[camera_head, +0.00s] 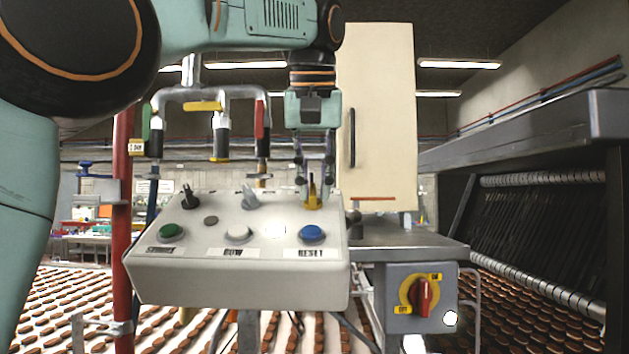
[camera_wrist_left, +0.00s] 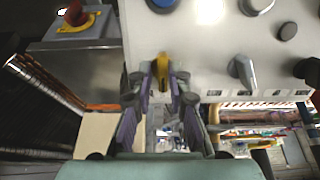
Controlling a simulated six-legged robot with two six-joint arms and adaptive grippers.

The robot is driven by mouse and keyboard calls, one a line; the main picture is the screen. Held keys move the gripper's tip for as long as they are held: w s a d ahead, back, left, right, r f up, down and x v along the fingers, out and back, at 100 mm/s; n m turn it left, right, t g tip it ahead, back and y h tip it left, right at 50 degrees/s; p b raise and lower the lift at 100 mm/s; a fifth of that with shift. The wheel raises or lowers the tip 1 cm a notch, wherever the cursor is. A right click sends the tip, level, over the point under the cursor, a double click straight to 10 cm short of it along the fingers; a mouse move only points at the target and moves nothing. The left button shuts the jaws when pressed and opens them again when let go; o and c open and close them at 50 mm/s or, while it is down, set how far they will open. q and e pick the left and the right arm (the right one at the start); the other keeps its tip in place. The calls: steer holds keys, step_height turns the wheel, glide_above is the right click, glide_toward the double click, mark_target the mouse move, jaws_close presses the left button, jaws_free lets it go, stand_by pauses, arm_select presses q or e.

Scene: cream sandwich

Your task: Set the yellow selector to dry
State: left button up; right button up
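The yellow selector (camera_head: 313,194) stands at the right end of the white control box's top, behind the blue RESET button (camera_head: 312,233). In the left wrist view the selector (camera_wrist_left: 163,70) shows as a narrow yellow knob. My left gripper (camera_head: 314,184) comes down from above, its fingers on either side of the knob. In the left wrist view the fingers (camera_wrist_left: 162,82) look apart, with narrow gaps beside the knob; contact is not clear. The dry marking cannot be made out. My right gripper is not in view.
The control box (camera_head: 180,270) also carries a black selector (camera_head: 189,197), a grey selector (camera_head: 250,198), a green button (camera_head: 171,232) and a white button (camera_head: 238,233). A red rotary switch (camera_head: 423,296) sits lower right. Valve pipes (camera_head: 222,95) stand behind the box.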

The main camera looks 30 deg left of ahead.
arm_select(q)
steer(key=shift+a+f, duration=0.1)
steer(key=shift+a, duration=0.2)
jaws_close()
steer(key=shift+d, duration=0.15)
steer(key=n+p, duration=0.1)
steer(key=n, duration=0.1)
steer(key=shift+n, duration=1)
steer(key=shift+n+h, duration=0.3)
steer(key=shift+n, duration=0.5)
